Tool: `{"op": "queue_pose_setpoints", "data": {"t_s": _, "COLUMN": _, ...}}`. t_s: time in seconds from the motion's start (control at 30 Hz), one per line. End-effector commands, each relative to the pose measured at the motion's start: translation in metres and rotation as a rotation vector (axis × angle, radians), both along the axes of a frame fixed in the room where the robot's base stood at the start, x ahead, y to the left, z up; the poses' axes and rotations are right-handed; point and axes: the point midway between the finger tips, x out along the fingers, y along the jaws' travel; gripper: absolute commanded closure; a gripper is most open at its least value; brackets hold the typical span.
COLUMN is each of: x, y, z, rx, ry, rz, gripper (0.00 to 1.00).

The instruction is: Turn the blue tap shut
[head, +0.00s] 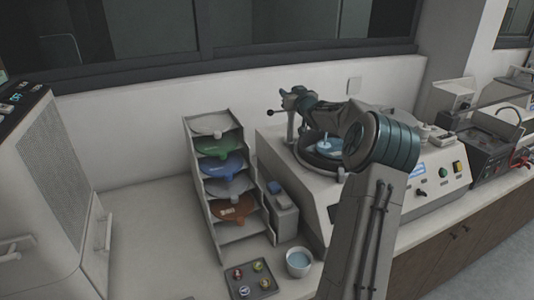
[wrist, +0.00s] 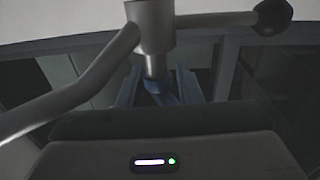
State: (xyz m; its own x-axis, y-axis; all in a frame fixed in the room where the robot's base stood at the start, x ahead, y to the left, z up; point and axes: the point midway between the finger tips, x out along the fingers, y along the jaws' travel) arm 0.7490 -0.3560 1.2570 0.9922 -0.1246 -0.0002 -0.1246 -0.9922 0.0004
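In the wrist view, a small blue part (wrist: 160,87), which looks like the blue tap, shows low behind a metal post (wrist: 152,28). My gripper (wrist: 158,92) has its blue-grey fingers reaching to either side of that part. The post hides much of the fingertips, so I cannot tell whether they touch the blue part. In the head view, my gripper (head: 303,99) is at the post on the left of the press machine (head: 292,168), above its round bowl. The blue tap cannot be made out there.
The post carries a bar with a black ball (wrist: 272,17) close to my gripper. A rack of coloured discs (head: 191,170) stands left of the machine. A white cup (head: 299,262) and a dark tray (head: 251,279) with small round pieces are in front. Bare counter (head: 140,240) lies at left.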

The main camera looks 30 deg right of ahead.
Motion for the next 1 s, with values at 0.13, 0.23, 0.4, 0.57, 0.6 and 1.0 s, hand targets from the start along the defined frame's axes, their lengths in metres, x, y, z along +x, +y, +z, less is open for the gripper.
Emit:
{"op": "queue_pose_setpoints", "data": {"t_s": 0.13, "x": 0.000, "y": 0.000, "z": 0.006, "rx": 0.004, "ry": 0.001, "rz": 0.036, "gripper": 0.68}}
{"op": "queue_pose_setpoints", "data": {"t_s": 0.23, "x": 0.000, "y": 0.000, "z": 0.006, "rx": 0.003, "ry": 0.001, "rz": 0.060, "gripper": 0.68}}
{"op": "queue_pose_setpoints", "data": {"t_s": 0.4, "x": -0.027, "y": 0.002, "z": -0.003, "rx": -0.003, "ry": 0.000, "rz": 0.067, "gripper": 0.68}}
{"op": "queue_pose_setpoints", "data": {"t_s": 0.57, "x": -0.057, "y": 0.003, "z": -0.003, "rx": -0.003, "ry": 0.001, "rz": 0.065, "gripper": 0.68}}
{"op": "queue_pose_setpoints", "data": {"t_s": 0.6, "x": -0.065, "y": 0.004, "z": -0.002, "rx": -0.003, "ry": 0.000, "rz": 0.066, "gripper": 0.68}}
{"op": "queue_pose_setpoints", "data": {"t_s": 1.0, "x": -0.140, "y": 0.012, "z": -0.002, "rx": -0.004, "ry": 0.006, "rz": 0.065, "gripper": 0.68}}
